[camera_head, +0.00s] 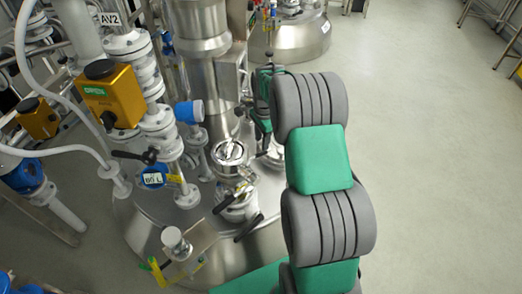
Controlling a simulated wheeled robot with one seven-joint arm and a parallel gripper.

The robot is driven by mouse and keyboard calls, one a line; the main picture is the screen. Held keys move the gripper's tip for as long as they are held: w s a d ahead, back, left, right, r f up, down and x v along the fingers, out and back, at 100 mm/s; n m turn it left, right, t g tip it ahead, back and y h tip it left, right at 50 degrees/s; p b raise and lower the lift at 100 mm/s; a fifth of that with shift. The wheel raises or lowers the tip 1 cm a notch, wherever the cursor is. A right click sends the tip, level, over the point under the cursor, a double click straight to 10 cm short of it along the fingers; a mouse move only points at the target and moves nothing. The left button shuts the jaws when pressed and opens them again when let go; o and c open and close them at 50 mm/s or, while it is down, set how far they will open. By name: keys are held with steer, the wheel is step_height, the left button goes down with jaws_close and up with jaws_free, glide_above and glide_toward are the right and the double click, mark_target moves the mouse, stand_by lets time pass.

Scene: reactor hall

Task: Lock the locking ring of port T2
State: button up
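A round steel port (230,153) with a bright metal lid stands on the domed top of the vessel, left of my arm. No T2 label is readable, so I cannot confirm that it is port T2. Below its lid is a ring or clamp area (236,185) with black handles (224,202) sticking out towards the lower left; whether the ring is locked I cannot tell. My green and grey arm fills the right middle of the view. Its far end, with my gripper (258,140), is beside the port on the upper right. The fingers are small and partly hidden, so their opening is unclear.
A yellow valve actuator (112,95) on a white flanged pipe stands at the left, near the AV2 label (110,19). A capped steel nozzle (176,243) is at the front. Open floor (430,150) lies right.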

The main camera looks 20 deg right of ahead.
mark_target(261, 153)
steer(key=f, duration=0.6)
steer(key=shift+w, duration=0.2)
steer(key=shift+c, duration=0.4)
jaws_close()
stand_by(0.6)
